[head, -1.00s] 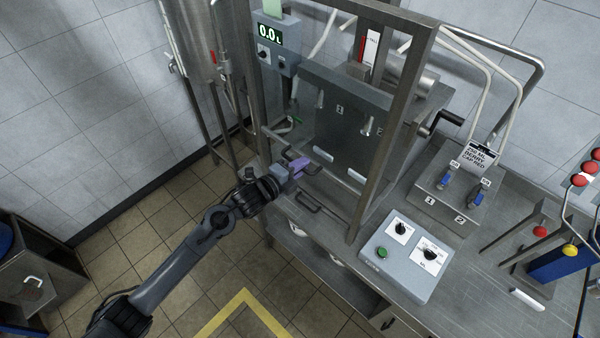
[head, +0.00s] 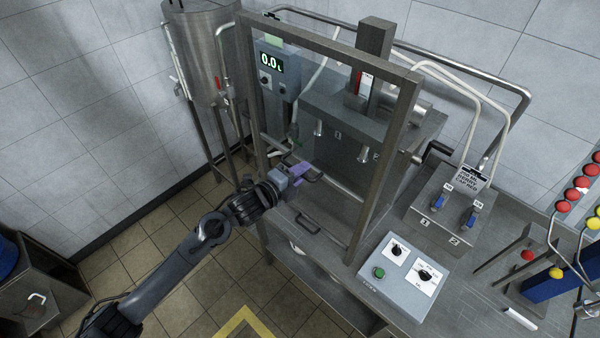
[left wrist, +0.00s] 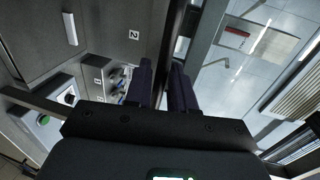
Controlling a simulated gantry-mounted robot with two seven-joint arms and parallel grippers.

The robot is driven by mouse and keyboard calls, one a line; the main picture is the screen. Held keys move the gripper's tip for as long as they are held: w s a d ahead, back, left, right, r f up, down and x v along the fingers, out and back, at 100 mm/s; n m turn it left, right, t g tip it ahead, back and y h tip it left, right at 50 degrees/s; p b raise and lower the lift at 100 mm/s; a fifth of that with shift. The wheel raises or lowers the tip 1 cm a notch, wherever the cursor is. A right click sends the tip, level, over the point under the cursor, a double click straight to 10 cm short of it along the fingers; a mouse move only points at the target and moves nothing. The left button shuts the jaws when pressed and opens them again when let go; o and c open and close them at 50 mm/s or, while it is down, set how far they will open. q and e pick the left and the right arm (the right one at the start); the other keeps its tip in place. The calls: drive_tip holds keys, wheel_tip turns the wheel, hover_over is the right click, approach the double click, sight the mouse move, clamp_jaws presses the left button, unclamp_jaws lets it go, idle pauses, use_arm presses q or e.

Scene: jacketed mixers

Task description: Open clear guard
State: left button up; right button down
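The clear guard is a see-through panel in a grey metal frame (head: 385,165), standing upright in front of the filling station; it looks closed. A dark bar handle (head: 308,224) shows near its lower left. My left gripper (head: 303,168) reaches in from the left at the frame's lower left, its purple fingers a little above that handle. In the left wrist view, its two dark fingers (left wrist: 163,85) are apart by a narrow gap, with a metal frame bar close beyond them. I see nothing clearly held; contact cannot be told. My right gripper is out of view.
Behind the guard are nozzles and a 0.0 display box (head: 277,66). A control box (head: 402,268) with a green button and a blue-valve unit (head: 447,208) stand on the steel bench to the right. A steel tank (head: 203,55) stands back left. Floor at front left is clear.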

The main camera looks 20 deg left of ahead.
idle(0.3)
use_arm(q)
drive_tip(key=b+v, duration=0.2)
drive_tip(key=v, duration=0.9)
drive_tip(key=shift+f, duration=0.15)
drive_tip(key=s+d+f+n+g+p, duration=0.1)
drive_tip(key=s+d+f+n+p, duration=0.15)
drive_tip(key=s, duration=0.25)
drive_tip(key=s+d+f+n+g+p, duration=0.1)
drive_tip(key=s+d+f+n+p, duration=0.15)
drive_tip(key=s+p, duration=0.2)
drive_tip(key=s+a+n+g+y, duration=0.1)
drive_tip(key=s+n+g+y, duration=0.1)
drive_tip(key=s+n, duration=0.3)
drive_tip(key=s+a+f+n+g+y+p, duration=0.1)
drive_tip(key=s+a+n+g+y, duration=0.1)
drive_tip(key=s+n+g, duration=0.2)
drive_tip(key=s+a+f+n+g+y+p, duration=0.1)
drive_tip(key=s+n+g, duration=0.1)
drive_tip(key=s+n, duration=0.4)
drive_tip(key=shift+s+a+f+n+g+y, duration=0.1)
drive_tip(key=shift+s+a+n+g+y, duration=0.1)
drive_tip(key=shift+s, duration=0.7)
drive_tip(key=shift+s+a+f+n+g+y, duration=0.1)
drive_tip(key=shift+s+a+g+y, duration=0.1)
drive_tip(key=shift+s, duration=0.75)
